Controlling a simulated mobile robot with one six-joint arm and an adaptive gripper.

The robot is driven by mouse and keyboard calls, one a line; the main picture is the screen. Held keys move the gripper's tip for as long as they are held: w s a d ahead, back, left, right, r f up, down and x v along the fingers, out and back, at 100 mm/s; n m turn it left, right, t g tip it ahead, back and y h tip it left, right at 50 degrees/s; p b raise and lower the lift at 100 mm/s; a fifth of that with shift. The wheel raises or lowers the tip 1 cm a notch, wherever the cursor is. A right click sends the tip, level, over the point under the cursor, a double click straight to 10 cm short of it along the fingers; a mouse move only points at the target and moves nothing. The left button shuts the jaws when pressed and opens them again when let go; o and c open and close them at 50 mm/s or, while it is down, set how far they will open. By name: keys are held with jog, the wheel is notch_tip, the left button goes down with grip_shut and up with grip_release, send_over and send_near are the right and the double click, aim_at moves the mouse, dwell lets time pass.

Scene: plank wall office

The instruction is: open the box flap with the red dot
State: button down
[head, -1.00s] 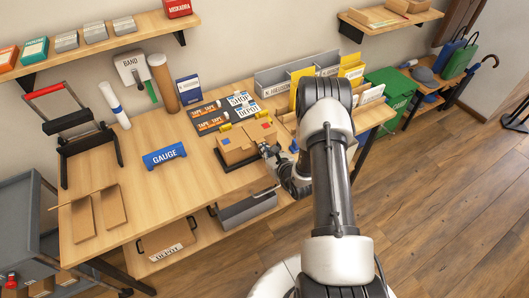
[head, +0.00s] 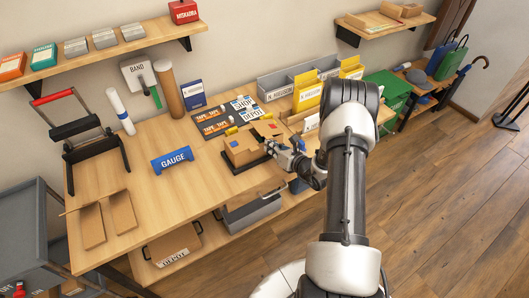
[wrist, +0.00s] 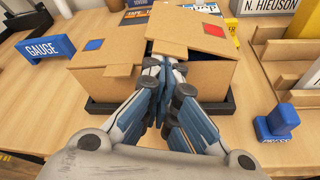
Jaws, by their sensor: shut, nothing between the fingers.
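The cardboard box (head: 240,157) sits in a dark tray (wrist: 103,106) on the workbench. In the wrist view its left flap (wrist: 112,48) bears a blue square and lies about flat. The right flap (wrist: 190,30) bears a red mark (wrist: 213,30), which looks square rather than round. This flap is tilted up a little, with a dark gap under its near edge. My gripper (wrist: 164,66) is shut and empty, its fingertips at the near edge of the red-marked flap, by the middle seam. Whether the tips touch the flap or reach under it I cannot tell.
A blue GAUGE block (head: 172,158) stands left of the box. A small blue stamp-like block (wrist: 277,122) is at the right in the wrist view, near wooden dividers (wrist: 300,97). A dark mat (head: 228,118) with tape packs lies behind the box.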

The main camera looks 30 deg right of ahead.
aim_at(266, 135)
jog(key=r+m, duration=0.1)
jog(key=d+r+m+y, duration=0.1)
jog(key=r+m, duration=0.1)
jog(key=shift+d+r+m+y, duration=0.15)
jog(key=shift+d+m+y, duration=0.15)
jog(key=shift+y, duration=0.1)
jog(key=d+r+m+t+y+b, duration=0.2)
jog(key=d+r+m+t, duration=0.1)
jog(key=d+m, duration=0.4)
jog(key=shift+w+r+m+y, duration=0.15)
jog(key=shift+r+m+y, duration=0.3)
jog(key=shift+m, duration=0.65)
jog(key=shift+d+r, duration=0.1)
